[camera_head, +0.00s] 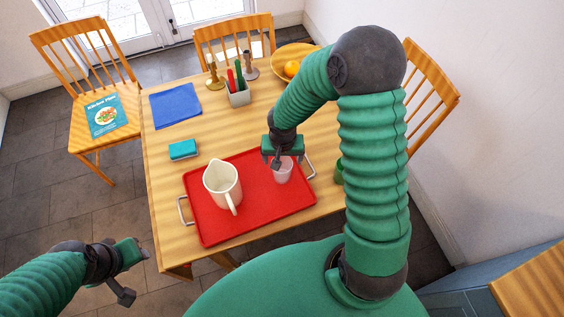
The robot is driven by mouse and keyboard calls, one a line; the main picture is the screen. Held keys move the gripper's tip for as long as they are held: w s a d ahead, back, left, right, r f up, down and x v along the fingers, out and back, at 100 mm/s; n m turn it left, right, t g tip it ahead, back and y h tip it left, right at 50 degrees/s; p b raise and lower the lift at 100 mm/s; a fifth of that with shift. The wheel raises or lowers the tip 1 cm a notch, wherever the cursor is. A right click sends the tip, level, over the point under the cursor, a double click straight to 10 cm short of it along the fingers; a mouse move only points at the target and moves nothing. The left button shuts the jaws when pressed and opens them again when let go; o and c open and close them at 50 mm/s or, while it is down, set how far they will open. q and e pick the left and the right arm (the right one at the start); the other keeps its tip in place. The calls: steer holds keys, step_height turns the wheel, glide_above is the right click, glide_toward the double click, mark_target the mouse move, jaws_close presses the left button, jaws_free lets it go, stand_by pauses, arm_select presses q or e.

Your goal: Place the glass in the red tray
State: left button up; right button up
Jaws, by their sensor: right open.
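The red tray (220,233) with metal handles lies on the near part of the wooden table. A pale translucent glass (283,173) stands in its right half, near the far right edge. A cream jug (222,183) stands in the tray's left half. My right gripper (276,163) is open, just above and at the left rim of the glass; whether a finger touches it is not clear.
On the table (165,225) are a teal sponge (183,149), a blue cloth (175,104), a utensil holder (238,97), candlesticks and a bowl (284,55) with an orange. A green cup (339,172) is partly behind my right arm. Chairs surround the table; one holds a book (104,117).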

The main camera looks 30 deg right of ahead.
steer(key=s+a+r+n+t+y, duration=0.1)
steer(key=s+a+r+n, duration=0.5)
steer(key=r, duration=0.4)
steer(key=s+a, duration=0.1)
steer(key=s, duration=0.1)
steer(key=shift+s+r+n, duration=0.3)
steer(key=shift+r, duration=0.1)
steer(key=shift+a, duration=0.2)
steer(key=shift+d, duration=0.15)
